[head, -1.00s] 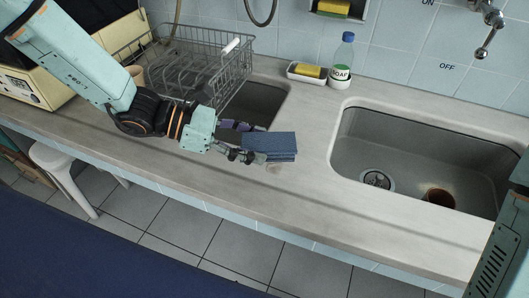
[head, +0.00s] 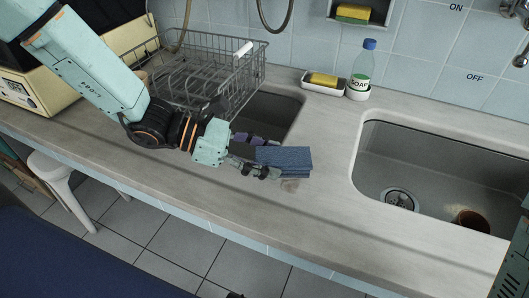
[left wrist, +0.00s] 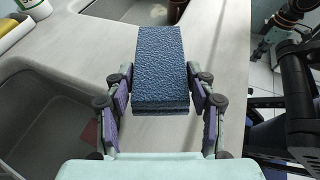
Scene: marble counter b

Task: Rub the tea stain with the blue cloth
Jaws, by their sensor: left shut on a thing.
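The blue cloth (head: 284,160) is a folded, thick pad at the counter's middle, between the two sinks. My left gripper (head: 262,157) is shut on it, with one finger on each side, as the left wrist view also shows for the cloth (left wrist: 160,65) and the gripper (left wrist: 160,88). The tea stain (head: 290,186) is a small brownish patch on the pale counter, just in front of the cloth's near edge. Whether the cloth touches the counter or covers part of the stain, I cannot tell. My right gripper is not in view.
A wire dish rack (head: 208,75) stands behind my left arm. A soap bottle (head: 361,72) and a yellow sponge (head: 322,79) in a dish stand at the back. The right sink (head: 430,165) holds a brown cup (head: 472,220). The counter's front strip is clear.

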